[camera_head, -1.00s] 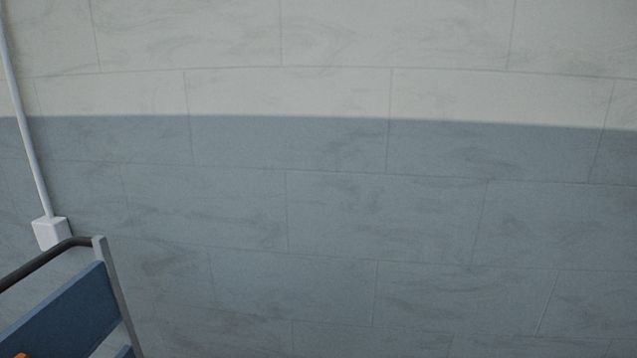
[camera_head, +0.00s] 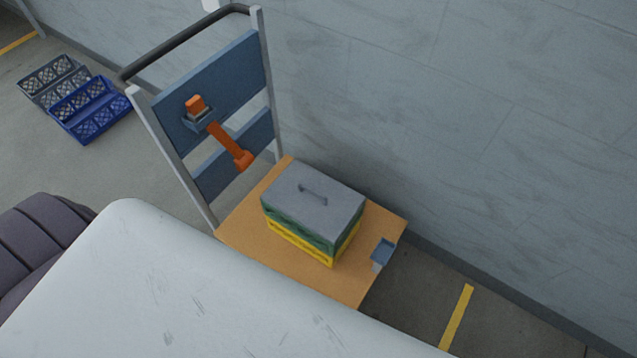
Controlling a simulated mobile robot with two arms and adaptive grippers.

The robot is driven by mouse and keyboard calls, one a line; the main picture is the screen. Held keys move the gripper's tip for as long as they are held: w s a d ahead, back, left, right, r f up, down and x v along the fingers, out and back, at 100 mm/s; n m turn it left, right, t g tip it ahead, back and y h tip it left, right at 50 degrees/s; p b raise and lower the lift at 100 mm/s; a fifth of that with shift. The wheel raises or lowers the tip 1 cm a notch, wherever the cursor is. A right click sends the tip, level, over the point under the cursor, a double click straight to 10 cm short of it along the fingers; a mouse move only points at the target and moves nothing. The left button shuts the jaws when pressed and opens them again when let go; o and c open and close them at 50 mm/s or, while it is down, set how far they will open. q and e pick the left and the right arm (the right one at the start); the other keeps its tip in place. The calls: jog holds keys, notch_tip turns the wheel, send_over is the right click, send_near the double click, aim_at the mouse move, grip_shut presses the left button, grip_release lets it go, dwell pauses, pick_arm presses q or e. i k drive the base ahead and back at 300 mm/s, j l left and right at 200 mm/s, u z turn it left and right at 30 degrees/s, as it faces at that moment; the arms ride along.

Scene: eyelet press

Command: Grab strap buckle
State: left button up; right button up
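An orange strap (camera_head: 224,140) hangs on the blue back panel of a cart. Its orange upper end (camera_head: 195,104) sits in a small blue-grey holder (camera_head: 199,121) on the panel. Its lower end is a wider orange piece (camera_head: 243,160), hanging near the lower panel; I cannot tell which end is the buckle. Neither gripper is in view. A large pale surface and a dark ribbed part at lower left cover the near part of the view.
The cart (camera_head: 233,231) has an orange-brown deck bearing a stack of green and yellow crates (camera_head: 335,254) under a grey lid (camera_head: 312,200). A small blue bracket (camera_head: 383,252) sits at the deck's right edge. Blue and grey crates (camera_head: 91,107) stand on the floor at left. A grey wall (camera_head: 450,110) runs behind.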

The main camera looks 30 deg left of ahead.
aim_at(197, 109)
jog(key=u, duration=1.6)
